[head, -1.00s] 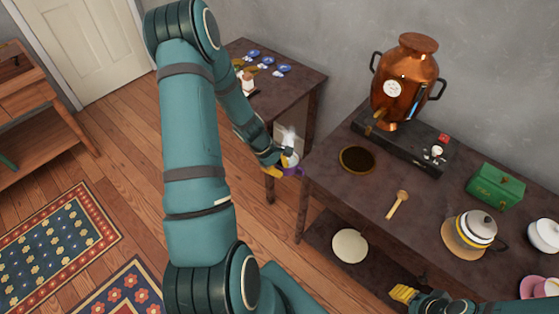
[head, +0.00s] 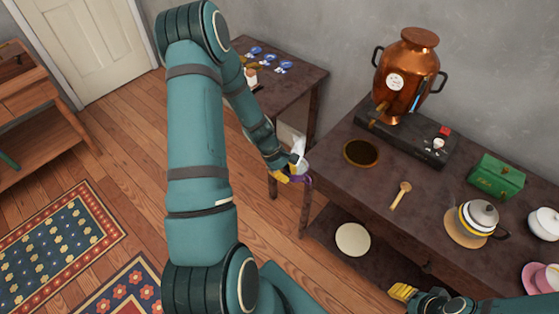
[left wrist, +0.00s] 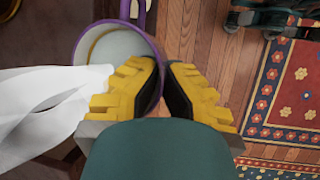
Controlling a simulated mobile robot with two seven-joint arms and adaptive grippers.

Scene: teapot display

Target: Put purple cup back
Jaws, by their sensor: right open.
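The purple-rimmed cup (left wrist: 122,48) has a pale inside and shows large in the left wrist view. My left gripper (left wrist: 165,72) is shut on its wall, one yellow finger inside the rim and one outside. In the head view only a bit of purple (head: 303,180) shows beside my left gripper (head: 290,176), by the left corner of the long dark table (head: 335,185). My arm and gripper hide most of the cup. My right gripper (head: 403,292) is open and empty by the table's front edge, partly cut off.
A white cloth-like piece (left wrist: 40,105) lies beside the cup. The long table bears a copper urn (head: 406,72), a round dark mat (head: 361,152), a wooden spoon (head: 401,194), a green box (head: 497,177) and a teapot (head: 480,216). A smaller table (head: 300,85) stands behind.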

